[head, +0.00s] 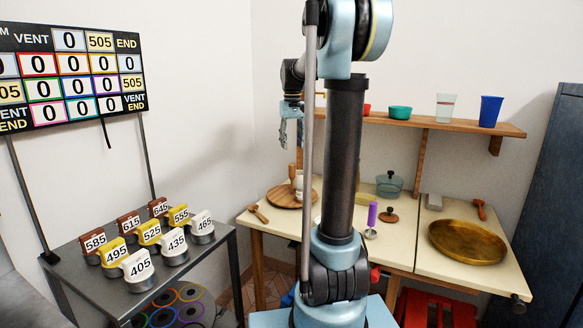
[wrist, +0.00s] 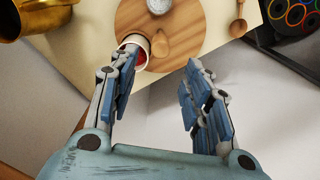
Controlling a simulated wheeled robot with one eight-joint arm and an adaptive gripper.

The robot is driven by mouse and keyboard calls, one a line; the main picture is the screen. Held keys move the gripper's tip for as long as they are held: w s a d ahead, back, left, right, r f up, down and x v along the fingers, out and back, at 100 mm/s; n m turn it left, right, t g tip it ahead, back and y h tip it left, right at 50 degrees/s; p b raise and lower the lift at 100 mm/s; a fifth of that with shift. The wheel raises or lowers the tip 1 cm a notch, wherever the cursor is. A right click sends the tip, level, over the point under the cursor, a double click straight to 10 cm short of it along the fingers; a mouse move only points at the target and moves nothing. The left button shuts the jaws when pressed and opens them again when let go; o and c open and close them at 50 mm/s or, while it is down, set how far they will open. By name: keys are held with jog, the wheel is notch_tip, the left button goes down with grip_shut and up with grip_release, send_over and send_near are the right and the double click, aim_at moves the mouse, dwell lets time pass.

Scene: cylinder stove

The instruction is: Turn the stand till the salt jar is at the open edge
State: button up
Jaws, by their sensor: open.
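The stand is a round wooden disc (wrist: 190,32) on the pale table; in the head view it shows at the table's left part (head: 279,198). A white jar with a red inside (wrist: 133,48) stands by the disc's near left edge in the wrist view. A round, pale-topped container (wrist: 158,5) is farther back on it. I cannot tell which is the salt jar. A brown upright piece (head: 292,174) rises from the stand. My gripper (wrist: 152,78) is open and empty, its fingers apart on the near side of the disc; in the head view it hangs above the stand (head: 289,132).
A wooden spoon-like tool (head: 257,213) lies left of the stand. A purple-handled tool (head: 372,218), a glass pot (head: 389,186) and a brass pan (head: 467,241) are to the right. A wooden shelf (head: 470,126) with cups hangs behind. A grey table with numbered blocks is at left.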

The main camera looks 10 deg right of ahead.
aim_at(292, 164)
notch_tip(292, 164, down, 10)
jog(key=shift+r, duration=0.1)
dwell(0.4)
grip_shut()
